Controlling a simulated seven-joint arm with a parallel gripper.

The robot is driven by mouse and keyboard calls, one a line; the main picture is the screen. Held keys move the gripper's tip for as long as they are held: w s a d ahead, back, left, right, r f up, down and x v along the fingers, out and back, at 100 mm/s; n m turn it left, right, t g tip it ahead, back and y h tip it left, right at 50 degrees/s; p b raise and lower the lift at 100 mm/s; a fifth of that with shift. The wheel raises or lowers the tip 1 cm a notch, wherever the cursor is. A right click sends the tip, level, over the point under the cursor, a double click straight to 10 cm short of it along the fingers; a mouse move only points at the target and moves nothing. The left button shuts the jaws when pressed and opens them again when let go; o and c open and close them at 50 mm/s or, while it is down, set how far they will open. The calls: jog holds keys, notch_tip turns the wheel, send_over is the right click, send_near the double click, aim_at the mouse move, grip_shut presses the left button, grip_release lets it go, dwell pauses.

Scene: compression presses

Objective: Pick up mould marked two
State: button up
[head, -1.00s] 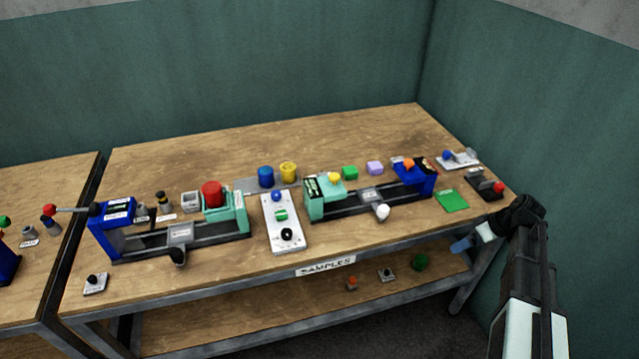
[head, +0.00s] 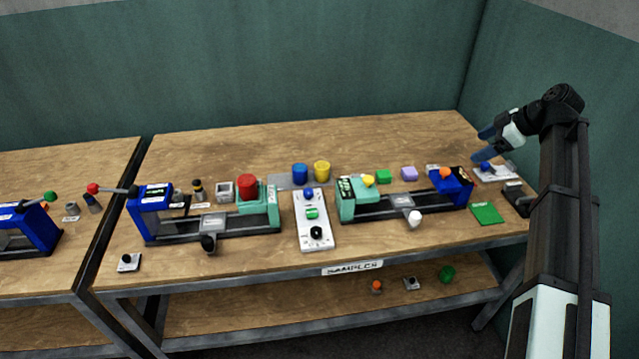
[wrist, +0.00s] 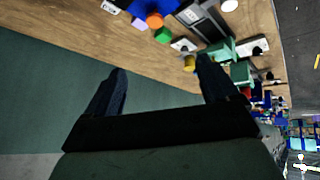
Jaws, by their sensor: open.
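A blue cylinder (head: 300,174) and a yellow cylinder (head: 322,171) stand side by side on a grey plate (head: 284,182) behind the presses. I cannot read a number on either, so I cannot tell which thing is the mould marked two. My gripper (head: 478,145) is open and empty, in the air over the table's back right corner, well to the right of both cylinders. In the wrist view my gripper (wrist: 161,68) shows its two fingers spread, with nothing between them. A yellow object shows beside the right finger there.
A blue-and-teal press (head: 212,224) stands at the left and another (head: 400,202) at the right, with a white panel (head: 313,236) between. A green block (head: 383,177), a purple block (head: 409,174) and a green pad (head: 487,213) are near the right press. The table's back strip is clear.

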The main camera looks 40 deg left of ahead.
jog(key=s+a+f+n+g+h, duration=0.1)
jog(key=a, duration=0.8)
jog(key=s+a+f+n+g+h, duration=0.1)
jog(key=s+a+f, duration=0.1)
jog(key=a, duration=0.8)
jog(key=n+h, duration=0.4)
jog(key=n, duration=0.1)
send_over(224, 189)
jog(key=d, duration=0.3)
jog(key=f, duration=1.5)
jog(key=shift+s+a, duration=0.1)
jog(key=shift+a, duration=0.15)
jog(key=shift+s+a+f, duration=0.15)
jog(key=shift+f, duration=0.75)
jog(key=shift+s+a+f, duration=0.1)
jog(key=shift+f, duration=0.8)
jog(key=shift+s+a+f, duration=0.15)
jog(key=shift+f, duration=0.75)
jog(key=c, duration=1.2)
